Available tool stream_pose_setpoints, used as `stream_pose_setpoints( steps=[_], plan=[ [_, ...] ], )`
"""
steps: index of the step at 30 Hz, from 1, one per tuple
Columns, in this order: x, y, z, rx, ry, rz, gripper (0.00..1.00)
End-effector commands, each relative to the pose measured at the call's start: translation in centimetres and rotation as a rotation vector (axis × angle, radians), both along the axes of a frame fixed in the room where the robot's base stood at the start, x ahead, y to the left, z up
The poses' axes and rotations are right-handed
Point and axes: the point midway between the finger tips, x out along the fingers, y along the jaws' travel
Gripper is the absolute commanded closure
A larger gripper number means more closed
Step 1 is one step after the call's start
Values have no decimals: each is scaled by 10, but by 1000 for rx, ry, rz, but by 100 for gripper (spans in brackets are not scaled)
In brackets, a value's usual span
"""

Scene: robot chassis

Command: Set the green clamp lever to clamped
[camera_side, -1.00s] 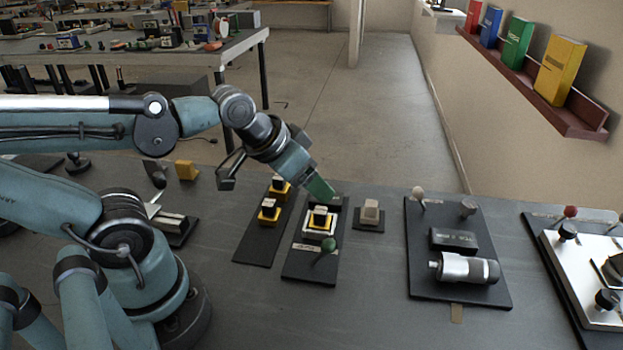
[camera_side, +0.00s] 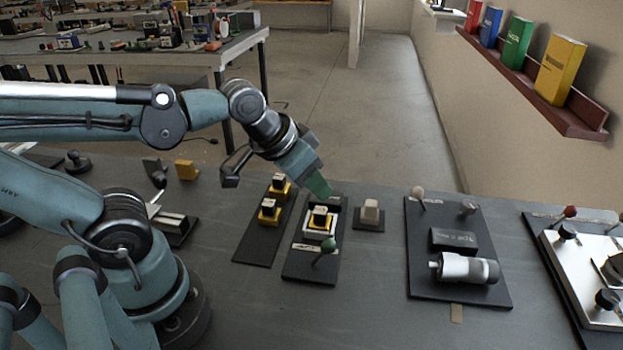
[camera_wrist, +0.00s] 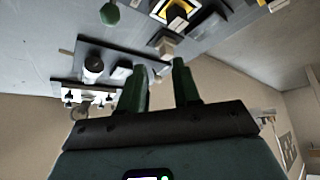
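The green clamp lever (camera_side: 328,245) stands up with a round green knob at the front of a black base plate (camera_side: 303,269). Behind it on that plate is a white-framed fixture holding a yellow and black block (camera_side: 320,218). The lever knob also shows at the top of the wrist view (camera_wrist: 109,13). My gripper (camera_side: 319,190) is above and behind the fixture, apart from the lever. In the wrist view its two green fingers (camera_wrist: 160,80) stand apart with nothing between them. I cannot tell the lever's clamped side from its tilt.
A black plate with two yellow and black blocks (camera_side: 269,211) lies just left. A beige block (camera_side: 370,212) on a small base is right. Further right are a panel with a silver cylinder (camera_side: 468,268) and a red-knobbed panel (camera_side: 570,212).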

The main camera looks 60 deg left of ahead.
Motion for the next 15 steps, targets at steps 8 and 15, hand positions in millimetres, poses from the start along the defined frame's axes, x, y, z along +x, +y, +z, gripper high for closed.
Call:
stream_pose_setpoints(
  steps=[8, 15],
  plan=[
    [5, -52, 9, 23, 223, -7, 100],
    [3, -101, 15, 125, 392, 42, 100]
  ],
)
